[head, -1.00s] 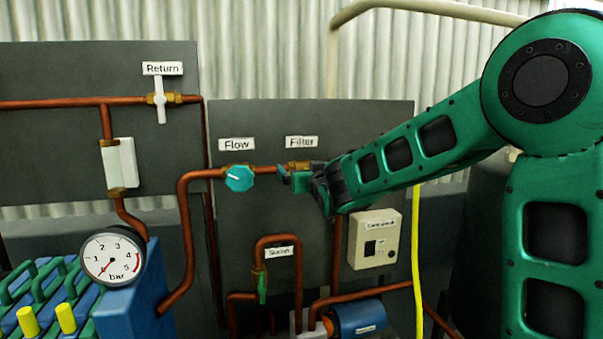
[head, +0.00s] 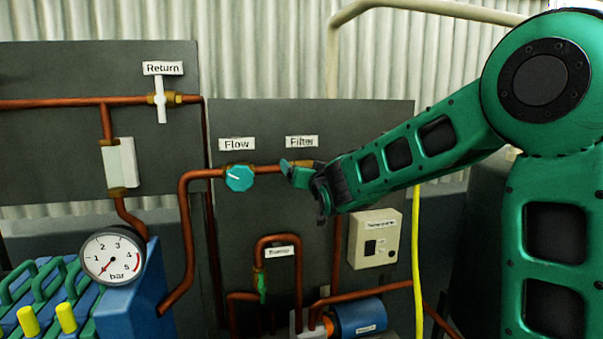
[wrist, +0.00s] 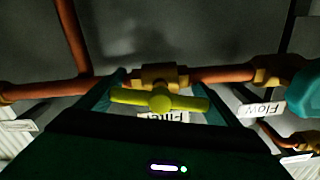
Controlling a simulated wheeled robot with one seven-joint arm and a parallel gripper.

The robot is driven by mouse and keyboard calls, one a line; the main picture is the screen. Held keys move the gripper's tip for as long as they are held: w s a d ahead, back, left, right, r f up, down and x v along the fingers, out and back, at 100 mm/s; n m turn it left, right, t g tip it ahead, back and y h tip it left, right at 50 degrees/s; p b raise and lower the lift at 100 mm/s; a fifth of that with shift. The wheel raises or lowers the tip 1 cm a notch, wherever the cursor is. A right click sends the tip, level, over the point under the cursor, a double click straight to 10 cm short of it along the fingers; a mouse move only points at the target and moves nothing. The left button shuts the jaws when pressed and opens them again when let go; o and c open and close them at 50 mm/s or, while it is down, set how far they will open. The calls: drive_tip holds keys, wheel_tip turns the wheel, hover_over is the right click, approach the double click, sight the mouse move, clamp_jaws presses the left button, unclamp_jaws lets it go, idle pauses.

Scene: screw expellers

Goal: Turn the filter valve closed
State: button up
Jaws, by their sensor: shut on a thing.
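The filter valve shows in the wrist view as a yellow-green bar handle (wrist: 160,102) on a brass body (wrist: 160,75) in the copper pipe. The handle lies roughly along the pipe, slightly tilted to it. My gripper (wrist: 168,90) has one finger near each end of the handle and is shut on it. In the head view my gripper (head: 297,174) is at the pipe just below the Filter label (head: 301,142). It hides the handle there, and only a little brass shows.
The teal Flow knob (head: 239,178) is close left of my gripper. The white Return valve (head: 160,99) is higher left. A beige control box (head: 375,239) and a yellow hose (head: 417,260) are below right. A pressure gauge (head: 112,256) stands at lower left.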

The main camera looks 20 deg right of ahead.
drive_tip(key=m, duration=0.4)
drive_tip(key=shift+d+f+m, duration=0.1)
drive_tip(key=shift+m, duration=0.2)
drive_tip(key=m, duration=0.3)
drive_tip(key=shift+m, duration=0.3)
drive_tip(key=m, duration=0.3)
drive_tip(key=shift+d+f+m, duration=0.1)
drive_tip(key=shift+f+m, duration=0.05)
drive_tip(key=shift+m, duration=0.15)
drive_tip(key=shift+d+f+m, duration=0.1)
drive_tip(key=shift+f+m, duration=0.05)
drive_tip(key=shift+m, duration=1.55)
drive_tip(key=o, duration=0.9)
